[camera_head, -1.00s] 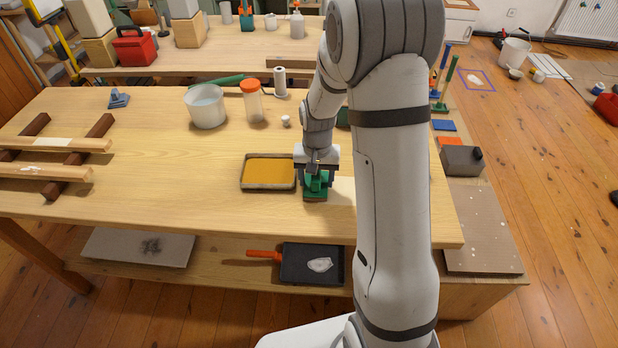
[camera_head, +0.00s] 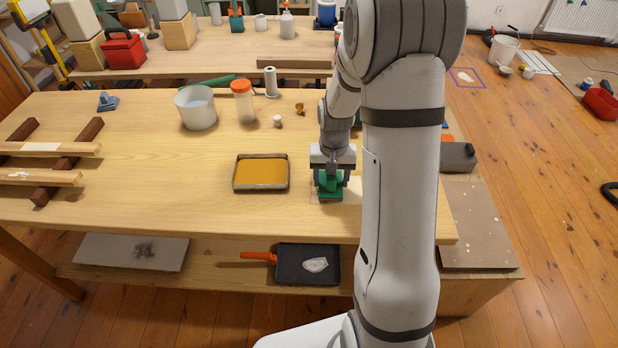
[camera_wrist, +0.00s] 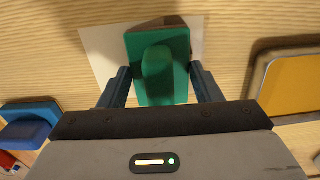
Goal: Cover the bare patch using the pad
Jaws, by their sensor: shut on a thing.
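The pad is a green block with a raised green grip (camera_head: 331,186); it also shows in the wrist view (camera_wrist: 180,85). My gripper (camera_head: 333,178) is shut on the pad's grip, with one dark finger on each side in the wrist view (camera_wrist: 160,85). The bare patch is a pale square on the wooden table, showing around the pad in the wrist view (camera_wrist: 103,50). The pad lies over its middle and right part there, leaving pale strips on both sides. I cannot tell whether the pad touches the surface.
A tray of ochre paint (camera_head: 261,173) lies left of the pad. A white bucket (camera_head: 196,108), an orange-lidded jar (camera_head: 243,103) and a white roll (camera_head: 271,82) stand farther back. Wooden strips on dark bars (camera_head: 45,150) lie at the left. The table between is clear.

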